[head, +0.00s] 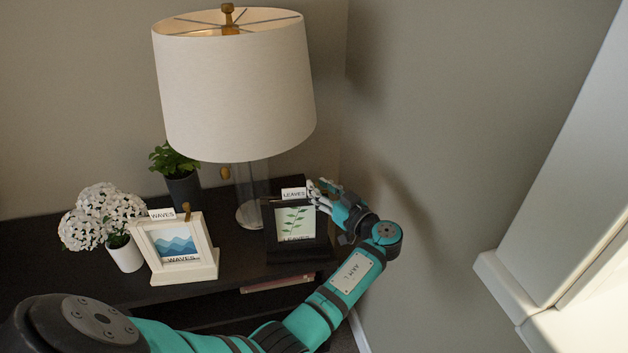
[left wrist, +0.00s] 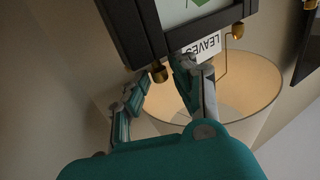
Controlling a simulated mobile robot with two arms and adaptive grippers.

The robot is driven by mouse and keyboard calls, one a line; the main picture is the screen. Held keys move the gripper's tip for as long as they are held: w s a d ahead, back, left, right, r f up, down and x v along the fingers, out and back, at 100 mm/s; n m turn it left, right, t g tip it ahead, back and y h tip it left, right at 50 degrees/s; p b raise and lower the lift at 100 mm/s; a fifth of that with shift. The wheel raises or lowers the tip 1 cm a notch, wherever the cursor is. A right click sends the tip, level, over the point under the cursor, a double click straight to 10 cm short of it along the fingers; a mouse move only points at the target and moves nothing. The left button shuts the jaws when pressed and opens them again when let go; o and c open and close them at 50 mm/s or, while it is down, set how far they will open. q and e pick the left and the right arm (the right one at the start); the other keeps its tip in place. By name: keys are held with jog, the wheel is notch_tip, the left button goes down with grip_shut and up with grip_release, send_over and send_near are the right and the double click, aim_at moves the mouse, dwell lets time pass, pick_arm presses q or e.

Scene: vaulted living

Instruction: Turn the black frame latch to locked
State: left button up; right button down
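The black frame (head: 270,240) stands upright on the dark table in the head view and holds a green leaf print and a LEAVES card (head: 293,194). In the left wrist view the black frame (left wrist: 118,30) fills the top, with a small brass knob (left wrist: 158,74) at its edge and a second brass knob (left wrist: 238,30) past the card. My left gripper (head: 316,190) is at the frame's upper right corner. Its fingers (left wrist: 161,80) are apart, with the first knob between their tips; I cannot tell whether they touch it. My right gripper is out of view.
A large lamp (head: 235,95) stands close behind the black frame. A white WAVES frame (head: 205,255) with a brass latch (head: 186,211), white flowers (head: 100,215) and a dark potted plant (head: 183,190) stand to the left. The wall (head: 450,130) is close on the right.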

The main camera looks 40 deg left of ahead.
pick_arm(q)
jog(key=shift+d, duration=0.1)
grip_shut()
jog(key=m+t, duration=0.1)
jog(key=m+t+h+b, duration=0.1)
jog(key=t, duration=0.1)
jog(key=shift+s+a+f+t, duration=0.1)
jog(key=shift+s+a+t, duration=0.1)
jog(key=shift+s+t, duration=0.1)
jog(key=shift+m+t+h, duration=0.5)
jog(key=shift+m+h, duration=0.1)
grip_release()
jog(key=v, duration=1.2)
